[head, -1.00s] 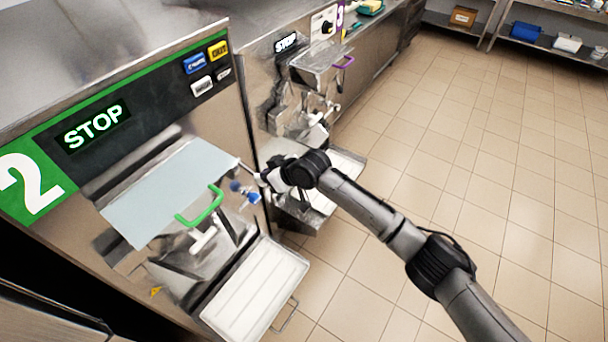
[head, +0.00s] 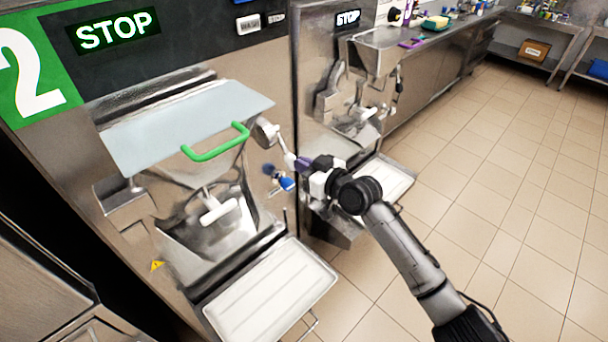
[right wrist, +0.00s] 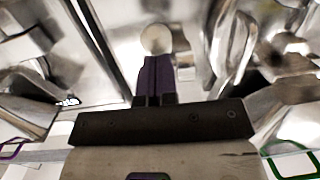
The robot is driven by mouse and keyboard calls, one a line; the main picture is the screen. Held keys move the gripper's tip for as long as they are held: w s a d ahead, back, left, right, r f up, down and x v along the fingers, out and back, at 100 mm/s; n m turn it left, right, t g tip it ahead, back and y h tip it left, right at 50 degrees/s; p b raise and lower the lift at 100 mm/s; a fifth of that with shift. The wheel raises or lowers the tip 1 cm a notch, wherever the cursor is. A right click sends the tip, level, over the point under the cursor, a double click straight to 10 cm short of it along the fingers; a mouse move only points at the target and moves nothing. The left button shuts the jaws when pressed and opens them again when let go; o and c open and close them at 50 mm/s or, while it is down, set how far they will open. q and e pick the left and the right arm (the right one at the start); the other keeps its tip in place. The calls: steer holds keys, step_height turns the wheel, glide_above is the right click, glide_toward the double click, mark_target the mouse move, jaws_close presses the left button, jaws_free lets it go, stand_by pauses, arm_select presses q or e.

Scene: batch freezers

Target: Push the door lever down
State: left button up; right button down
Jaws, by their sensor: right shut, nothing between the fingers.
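The batch freezer marked 2 has a round metal knob (head: 265,132) on its right side, beside the green lid handle (head: 217,143). A short metal rod (head: 283,151) slants down from the knob toward my right gripper (head: 297,163); this looks like the door lever. My right gripper's purple fingers are shut and empty, at the rod's lower end. In the right wrist view the closed fingers (right wrist: 154,75) point at a round metal end (right wrist: 156,39). I cannot tell whether they touch it. My left gripper is not in view.
A blue knob (head: 285,183) sits just below my gripper. A white outlet handle (head: 217,210) and a white tray (head: 270,300) are on the freezer's front. A second freezer (head: 330,110) with its own tray (head: 385,180) stands close behind my arm. The tiled floor (head: 500,200) is clear.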

steer(key=shift+s+d+r+p, duration=0.1)
steer(key=shift+d+r+p, duration=0.2)
steer(key=shift+r+p, duration=0.25)
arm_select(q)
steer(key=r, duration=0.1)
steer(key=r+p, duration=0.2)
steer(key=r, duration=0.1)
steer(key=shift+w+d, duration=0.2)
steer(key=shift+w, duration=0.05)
arm_select(e)
steer(key=r+v, duration=0.1)
steer(key=v, duration=1.1)
steer(key=shift+d+r, duration=0.2)
steer(key=shift+r, duration=0.05)
